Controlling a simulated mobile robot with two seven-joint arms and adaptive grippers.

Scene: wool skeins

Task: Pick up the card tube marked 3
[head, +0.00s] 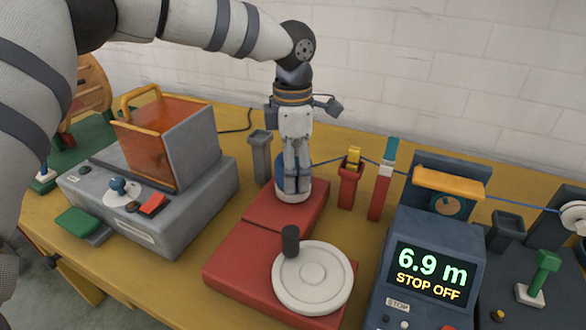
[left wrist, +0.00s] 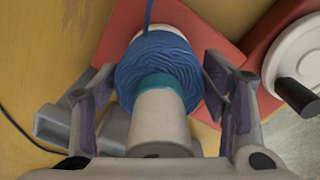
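A pale tube (left wrist: 160,122) with a teal band shows end-on in the left wrist view, with blue wool (left wrist: 155,60) wound around it. No number is readable on it. In the head view the blue wool (head: 280,168) shows behind my left gripper (head: 297,186), at the far end of the red winder base (head: 262,232). My left gripper points down over the tube. In the left wrist view its fingers (left wrist: 163,105) stand apart, one on each side of the tube, with gaps visible. My right gripper is not in view.
A white crank wheel (head: 312,280) with a dark knob stands close in front. A blue strand runs right past red guide posts (head: 349,185) to a dark meter (head: 436,262) reading "6.9 m, STOP OFF". A grey control box (head: 165,215) stands left; a small grey post (head: 260,155) is close by.

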